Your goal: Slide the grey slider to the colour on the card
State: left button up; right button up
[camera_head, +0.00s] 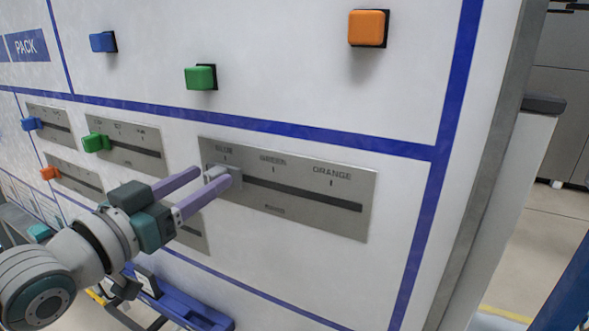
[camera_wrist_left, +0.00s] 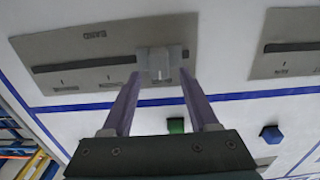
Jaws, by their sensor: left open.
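The grey slider (camera_head: 221,179) sits at the left end of the slot in a grey metal plate (camera_head: 300,213) on the white wall panel. The plate has the labels BLUE, GREEN and ORANGE from left to right, and the slider is below BLUE. My left gripper (camera_head: 213,177) is open, with its two purple fingers at the slider. In the left wrist view the slider (camera_wrist_left: 159,64) shows between and just beyond the fingertips (camera_wrist_left: 159,74); I cannot tell whether they touch it. I can make out no card. My right gripper is not in view.
Blue (camera_head: 103,42), green (camera_head: 201,77) and orange (camera_head: 368,28) blocks stick out above the plate. Smaller plates with blue, green and orange knobs are to the left. Below is a blue frame (camera_head: 180,302). The slot right of the slider is clear.

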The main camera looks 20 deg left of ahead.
pick_arm(q)
jog(key=shift+w, duration=0.35)
jog(key=shift+c, duration=0.2)
grip_shut()
dwell(1.0)
